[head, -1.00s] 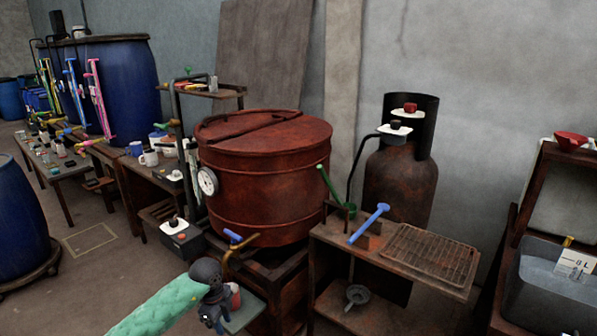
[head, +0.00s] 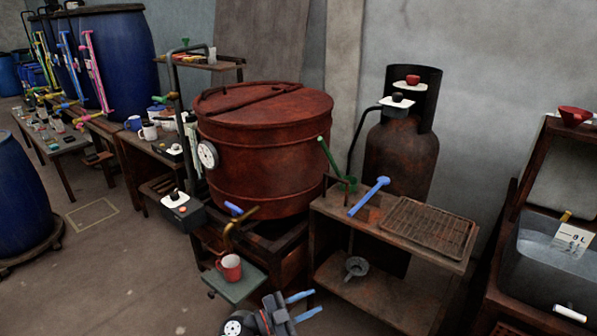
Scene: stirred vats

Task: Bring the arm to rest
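My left gripper (head: 317,300) is at the bottom edge, low in front of the vat stand. Its two blue fingers point right and stand apart with nothing between them. Only the wrist and fingers of that arm show. A red mug (head: 230,268) stands upright on a small green-grey shelf (head: 240,287) below the brass tap of the rusty red vat (head: 262,165). The gripper is to the right of and below the mug, apart from it in the picture. My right gripper is not in view.
A rusty bench with a wire rack (head: 428,228), a blue tool (head: 369,196) and a green ladle stands right of the vat. A grey water basin (head: 540,270) is at far right. A blue barrel (head: 20,200) stands left. Open floor lies at the lower left.

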